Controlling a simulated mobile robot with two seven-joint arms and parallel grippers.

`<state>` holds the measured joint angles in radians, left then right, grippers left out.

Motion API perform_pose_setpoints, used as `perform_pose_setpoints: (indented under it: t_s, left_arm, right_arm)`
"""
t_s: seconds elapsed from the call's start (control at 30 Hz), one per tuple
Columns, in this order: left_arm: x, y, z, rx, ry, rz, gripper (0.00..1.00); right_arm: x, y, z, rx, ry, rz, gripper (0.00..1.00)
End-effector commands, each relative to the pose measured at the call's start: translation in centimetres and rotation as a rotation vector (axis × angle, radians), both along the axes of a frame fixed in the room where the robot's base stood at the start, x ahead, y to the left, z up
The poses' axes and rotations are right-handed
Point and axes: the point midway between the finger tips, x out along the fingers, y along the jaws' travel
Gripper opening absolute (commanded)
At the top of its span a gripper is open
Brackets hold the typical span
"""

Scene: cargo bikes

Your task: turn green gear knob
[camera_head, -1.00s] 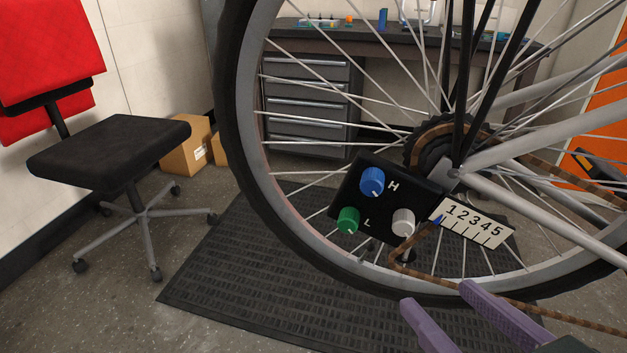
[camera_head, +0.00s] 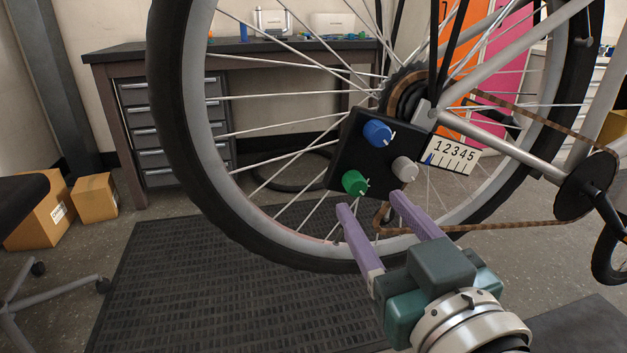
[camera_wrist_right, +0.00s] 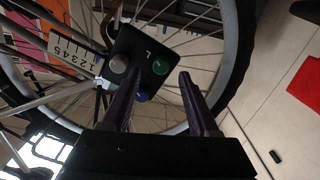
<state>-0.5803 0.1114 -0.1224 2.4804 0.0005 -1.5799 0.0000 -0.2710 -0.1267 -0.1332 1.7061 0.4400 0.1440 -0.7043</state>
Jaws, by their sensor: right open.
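The green gear knob (camera_head: 355,183) is at the lower left of a black panel (camera_head: 345,150) by the bike's rear wheel, near the letter L. A blue knob (camera_head: 378,133) is above it and a grey knob (camera_head: 404,169) is to its right. My right gripper (camera_head: 369,200) is open and empty, with purple fingers pointing up just below the green knob, apparently apart from it. In the right wrist view the green knob (camera_wrist_right: 160,67) shows beyond and between the open fingers (camera_wrist_right: 155,85). My left gripper is not in view.
The spoked rear wheel (camera_head: 181,130) and the rusty chain (camera_head: 480,228) surround the panel. A numbered scale plate (camera_head: 452,155) sits at its right. A dark mat (camera_head: 190,290) lies below. A workbench with drawers (camera_head: 145,115) and cardboard boxes (camera_head: 94,198) stand behind.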

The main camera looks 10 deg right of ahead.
Motion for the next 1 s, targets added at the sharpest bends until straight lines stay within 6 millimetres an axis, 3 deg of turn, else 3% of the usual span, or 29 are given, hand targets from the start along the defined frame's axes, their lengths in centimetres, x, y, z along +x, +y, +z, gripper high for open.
perform_pose_setpoints:
  t_s: [0.2, 0.53, 1.0]
  left_arm:
    - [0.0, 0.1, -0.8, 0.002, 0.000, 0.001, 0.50]
    - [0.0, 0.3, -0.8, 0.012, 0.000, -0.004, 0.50]
    - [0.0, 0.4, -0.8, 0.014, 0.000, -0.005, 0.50]
  right_arm:
    - [2.6, 0.1, -0.1, 0.002, -0.001, -0.001, 0.61]
    - [3.1, 0.1, 0.0, 0.001, 0.001, 0.001, 0.61]
    - [3.0, 0.1, 0.0, 0.001, 0.001, 0.001, 0.09]
